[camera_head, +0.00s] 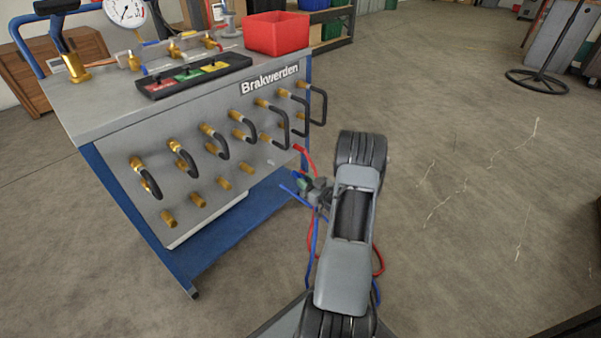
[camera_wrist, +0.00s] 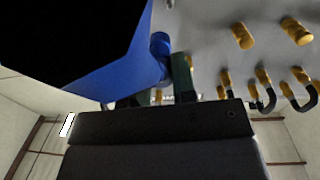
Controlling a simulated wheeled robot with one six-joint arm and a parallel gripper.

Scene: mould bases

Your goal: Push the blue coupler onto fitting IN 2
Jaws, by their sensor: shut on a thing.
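My gripper (camera_head: 316,191) is at the right end of the bench's grey front panel, low down and apart from the panel. In the wrist view its dark green fingers (camera_wrist: 158,90) are shut on the blue coupler (camera_wrist: 160,44), whose rounded end sticks up between them. In the head view the coupler is small and mostly hidden by the gripper. A blue hose (camera_head: 314,238) hangs below the gripper. Brass fittings (camera_head: 223,184) stick out of the panel in rows. No label IN 2 is readable, so I cannot tell which fitting it is.
Black hose loops (camera_head: 281,128) jut from the upper fittings near my gripper. A red hose (camera_head: 307,158) runs from the panel's right end down beside my arm.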

